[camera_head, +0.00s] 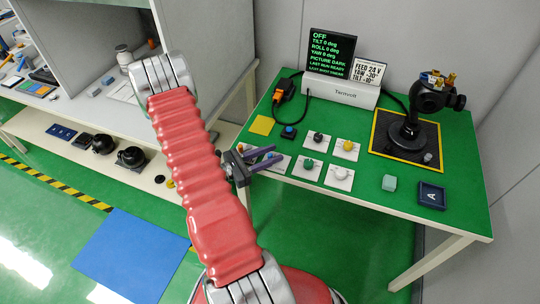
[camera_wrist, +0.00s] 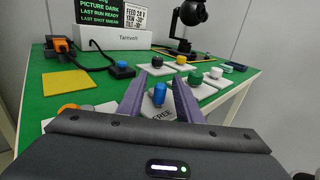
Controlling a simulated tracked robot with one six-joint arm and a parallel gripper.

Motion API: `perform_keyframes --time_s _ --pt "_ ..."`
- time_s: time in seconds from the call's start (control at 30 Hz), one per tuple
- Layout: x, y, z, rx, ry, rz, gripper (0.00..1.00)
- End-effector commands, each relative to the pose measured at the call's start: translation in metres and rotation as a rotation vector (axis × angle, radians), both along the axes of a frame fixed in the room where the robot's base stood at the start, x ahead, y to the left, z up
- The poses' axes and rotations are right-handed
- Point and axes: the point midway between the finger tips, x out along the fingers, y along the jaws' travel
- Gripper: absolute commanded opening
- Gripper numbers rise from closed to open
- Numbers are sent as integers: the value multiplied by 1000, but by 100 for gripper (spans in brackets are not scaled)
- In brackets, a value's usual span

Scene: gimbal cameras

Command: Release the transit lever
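A blue upright knob (camera_wrist: 159,94), which looks like the transit lever, stands on a white plate (camera_wrist: 163,114) marked "FREE" in the wrist view. My gripper's purple fingers (camera_wrist: 158,84) are open on either side of it, with a gap showing; I see no clear contact. In the head view my gripper (camera_head: 268,155) is low over the table's left front edge, and the lever is mostly hidden by it. The black gimbal camera (camera_head: 430,98) stands on a black mat (camera_head: 378,145) with a yellow border at the back right.
Plates with black (camera_head: 318,138), yellow (camera_head: 347,146), green (camera_head: 308,163) and white (camera_head: 341,172) knobs are close to the right of my gripper. A blue button (camera_head: 288,131) and yellow square (camera_head: 262,125) lie behind. The screen (camera_head: 331,53) reads OFF.

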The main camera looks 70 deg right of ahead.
Motion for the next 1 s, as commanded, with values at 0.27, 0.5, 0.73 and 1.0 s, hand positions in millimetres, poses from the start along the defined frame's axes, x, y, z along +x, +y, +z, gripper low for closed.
perform_keyframes --time_s 0.27,0.5,0.73,1.0 --pt "5 4 0 0 0 2 32" --pt "23 20 0 0 0 3 32" --pt "46 41 0 -1 1 4 32" --pt "74 66 -1 0 0 4 32"
